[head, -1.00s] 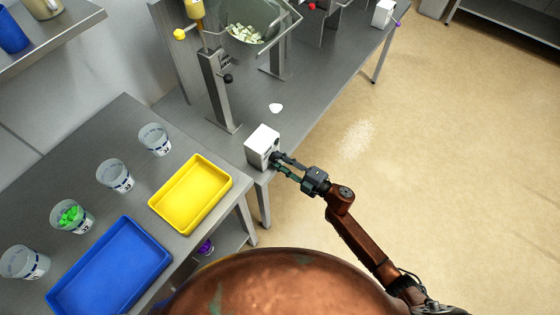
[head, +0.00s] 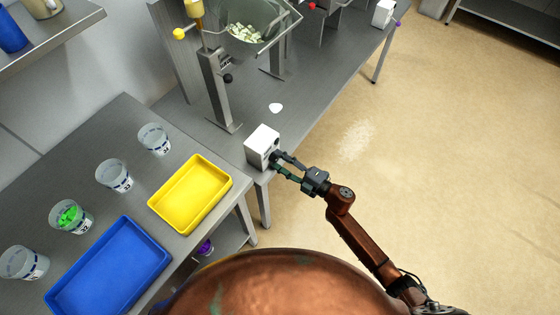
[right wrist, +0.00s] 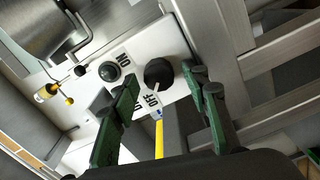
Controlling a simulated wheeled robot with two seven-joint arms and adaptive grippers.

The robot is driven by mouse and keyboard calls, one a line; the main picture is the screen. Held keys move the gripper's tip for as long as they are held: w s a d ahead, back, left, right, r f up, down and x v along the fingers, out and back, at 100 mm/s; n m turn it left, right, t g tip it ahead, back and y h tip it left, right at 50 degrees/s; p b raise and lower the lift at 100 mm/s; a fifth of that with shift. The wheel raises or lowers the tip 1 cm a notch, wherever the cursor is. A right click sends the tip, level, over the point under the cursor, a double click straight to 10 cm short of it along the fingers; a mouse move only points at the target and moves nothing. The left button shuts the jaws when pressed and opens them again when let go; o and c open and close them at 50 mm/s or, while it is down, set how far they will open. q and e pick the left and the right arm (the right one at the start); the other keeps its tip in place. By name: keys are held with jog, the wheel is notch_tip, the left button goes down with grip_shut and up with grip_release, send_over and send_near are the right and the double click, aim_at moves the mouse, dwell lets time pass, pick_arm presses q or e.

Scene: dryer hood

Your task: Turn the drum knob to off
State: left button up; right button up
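A white control box (head: 262,146) stands at the near corner of the far steel table. In the right wrist view its face carries a round black drum knob (right wrist: 158,72) with a pale pointer line towards the OFF print (right wrist: 151,100). An ON print and a round dark button (right wrist: 109,71) lie left of the knob. My right gripper (head: 275,161) is at the box's front face. In the right wrist view its green fingers (right wrist: 160,75) are apart, one on each side of the knob; I cannot tell whether they touch it. The left finger partly hides another label. My left gripper is out of view.
A yellow tray (head: 163,209), a blue tray (head: 60,302) and several clear cups are on the near table. A drum (head: 270,38) with pale pieces is on a stand behind the box. Open floor (head: 440,180) lies to the right.

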jog(key=shift+d, duration=0.15)
jog(key=v, duration=1.1)
jog(key=shift+s+d, duration=0.25)
